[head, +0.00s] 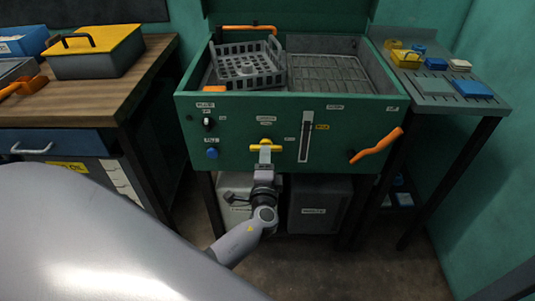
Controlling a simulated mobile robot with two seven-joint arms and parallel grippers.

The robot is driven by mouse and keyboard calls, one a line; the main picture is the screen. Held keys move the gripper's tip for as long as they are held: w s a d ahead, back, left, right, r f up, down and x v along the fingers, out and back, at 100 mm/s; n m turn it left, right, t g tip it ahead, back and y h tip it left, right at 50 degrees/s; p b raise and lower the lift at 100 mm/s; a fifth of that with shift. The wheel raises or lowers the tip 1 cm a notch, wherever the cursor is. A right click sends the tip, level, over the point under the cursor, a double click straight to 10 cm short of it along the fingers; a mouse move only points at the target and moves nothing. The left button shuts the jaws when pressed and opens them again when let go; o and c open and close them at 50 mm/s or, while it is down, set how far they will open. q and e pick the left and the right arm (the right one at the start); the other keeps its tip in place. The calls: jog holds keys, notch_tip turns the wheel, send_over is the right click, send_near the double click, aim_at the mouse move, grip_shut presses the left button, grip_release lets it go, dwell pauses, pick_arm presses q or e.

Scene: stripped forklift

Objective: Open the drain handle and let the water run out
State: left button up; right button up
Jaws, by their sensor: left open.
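A green wash basin (236,158) stands in the middle of the head view. A yellow handle (258,147) lies crosswise at the middle of its front panel, under a small label too small to read. An orange lever (376,146) slants up to the right near the panel's right end. I cannot read which one is marked as the drain. My left gripper (265,154) is open at the yellow handle, its fingers just below or around it; contact is unclear. No running water shows. My right gripper is not in view.
A grey basket (246,66) sits in the basin beside a slatted rack (328,74). A wooden bench (85,98) with a yellow-lidded box (96,52) stands left, a side table (455,97) right. Grey boxes (318,204) stand under the basin. Floor ahead is clear.

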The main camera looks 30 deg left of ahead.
aim_at(266, 144)
pick_arm(q)
jog(key=shift+x, duration=1.35)
jog(key=shift+c, duration=0.3)
grip_shut()
jog(key=shift+m, duration=0.3)
jog(key=m+p, duration=0.2)
jog(key=m, duration=1.5)
jog(key=shift+f+m+p, duration=0.1)
jog(key=shift+m+p, duration=0.2)
